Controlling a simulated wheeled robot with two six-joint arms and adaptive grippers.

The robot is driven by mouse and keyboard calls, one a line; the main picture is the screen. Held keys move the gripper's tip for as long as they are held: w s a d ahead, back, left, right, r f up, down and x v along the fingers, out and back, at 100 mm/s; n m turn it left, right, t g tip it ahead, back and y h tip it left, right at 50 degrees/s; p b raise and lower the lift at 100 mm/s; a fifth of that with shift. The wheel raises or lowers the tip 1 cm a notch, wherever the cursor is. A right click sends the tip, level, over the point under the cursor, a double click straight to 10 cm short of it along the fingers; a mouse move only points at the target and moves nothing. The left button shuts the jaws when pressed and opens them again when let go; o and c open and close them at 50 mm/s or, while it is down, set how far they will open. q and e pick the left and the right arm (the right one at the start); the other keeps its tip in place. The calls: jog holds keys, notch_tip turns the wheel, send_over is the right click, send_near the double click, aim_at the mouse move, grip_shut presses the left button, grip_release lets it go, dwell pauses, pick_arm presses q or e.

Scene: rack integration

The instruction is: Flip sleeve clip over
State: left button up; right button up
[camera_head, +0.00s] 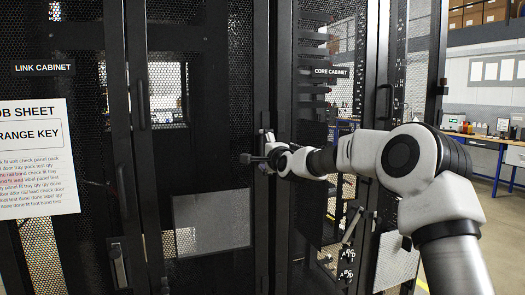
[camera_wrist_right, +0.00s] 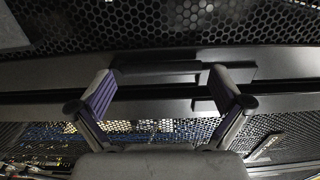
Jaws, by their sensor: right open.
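No sleeve clip can be made out in either view. My right gripper (camera_head: 257,148) is at the black cabinet frame between the LINK CABINET door and the CORE CABINET door. In the right wrist view my right gripper (camera_wrist_right: 165,76) is open, its two fingers spread wide. A dark bar, which looks like a door handle (camera_wrist_right: 158,68), lies across the gap between the fingertips. I cannot tell whether the fingers touch it. Nothing is clearly held. My left gripper is out of view.
The LINK CABINET door (camera_head: 200,100) is black mesh with a long handle (camera_head: 141,105). The CORE CABINET (camera_head: 312,110) stands to its right, with another door handle (camera_head: 384,102). A white job sheet (camera_head: 38,160) hangs at left. A blue-legged workbench (camera_head: 490,142) stands far right.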

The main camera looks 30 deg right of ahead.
jog(key=shift+f, duration=0.1)
jog(key=shift+s, duration=0.35)
jog(key=v, duration=1.1)
jog(key=shift+s+a, duration=0.1)
jog(key=shift+a, duration=0.05)
